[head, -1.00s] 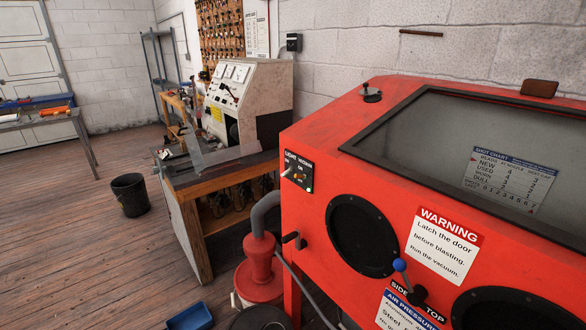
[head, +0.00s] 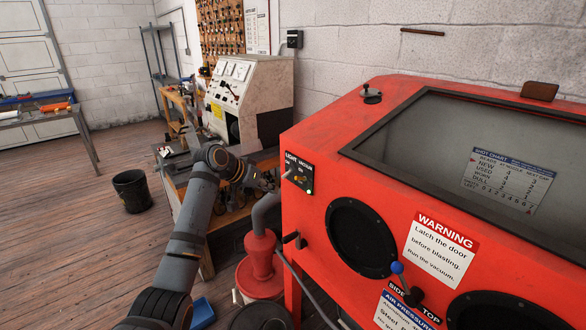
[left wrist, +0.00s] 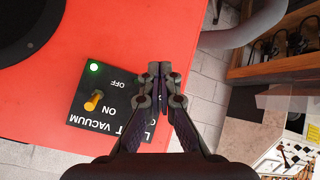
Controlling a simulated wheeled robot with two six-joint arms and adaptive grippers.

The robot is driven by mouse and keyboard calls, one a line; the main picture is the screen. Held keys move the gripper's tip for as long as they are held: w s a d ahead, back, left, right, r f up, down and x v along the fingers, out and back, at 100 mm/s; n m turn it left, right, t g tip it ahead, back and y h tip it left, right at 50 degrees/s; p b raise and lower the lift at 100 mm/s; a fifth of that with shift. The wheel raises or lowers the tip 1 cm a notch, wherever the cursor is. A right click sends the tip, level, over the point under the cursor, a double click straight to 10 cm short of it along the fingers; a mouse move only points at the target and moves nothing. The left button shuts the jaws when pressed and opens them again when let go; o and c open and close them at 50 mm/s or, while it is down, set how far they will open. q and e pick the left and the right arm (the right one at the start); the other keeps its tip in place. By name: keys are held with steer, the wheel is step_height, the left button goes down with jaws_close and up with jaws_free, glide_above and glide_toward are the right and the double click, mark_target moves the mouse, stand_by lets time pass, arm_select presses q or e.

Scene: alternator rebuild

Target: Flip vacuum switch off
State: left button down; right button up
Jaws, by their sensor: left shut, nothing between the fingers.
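The black switch panel (head: 299,173) marked LIGHT and VACUUM sits on the left front of the red blast cabinet (head: 330,195). In the left wrist view the panel appears upside down, with the yellow vacuum switch (left wrist: 94,101) between the ON and OFF words and a lit green lamp (left wrist: 93,67) near OFF. I cannot tell surely which way the switch leans. My left gripper (head: 277,180) is shut and empty, just left of the panel. In the left wrist view its fingertips (left wrist: 160,70) lie over the LIGHT side, partly hiding it, apart from the yellow switch. My right gripper is out of view.
A grey hose (head: 264,212) and red vacuum canister (head: 262,258) stand below the panel. A blue-knobbed lever (head: 398,267) and black glove ports (head: 360,238) are on the cabinet front. A test bench (head: 250,90) stands behind my left arm.

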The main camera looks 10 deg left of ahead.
arm_select(q)
steer(key=s+d+r+m, duration=0.1)
steer(key=s+r, duration=0.1)
steer(key=r, duration=0.6)
steer(key=s+d+r+m+h, duration=0.1)
steer(key=s+r+m, duration=0.1)
steer(key=r, duration=0.7)
steer(key=shift+s+r, duration=0.25)
steer(key=shift+s, duration=0.15)
steer(key=shift+w+f, duration=0.1)
steer(key=p, duration=0.5)
glide_above(300, 178)
steer(key=a, duration=0.2)
steer(key=f, duration=0.5)
steer(key=shift+w+d, duration=0.1)
steer(key=shift+w, duration=0.1)
steer(key=f, duration=0.1)
steer(key=f+p, duration=0.1)
steer(key=f, duration=0.1)
steer(key=shift+s+f, duration=0.25)
steer(key=shift+s, duration=0.1)
steer(key=shift+s+f, duration=0.3)
steer(key=shift+f, duration=0.25)
steer(key=shift+f, duration=0.1)
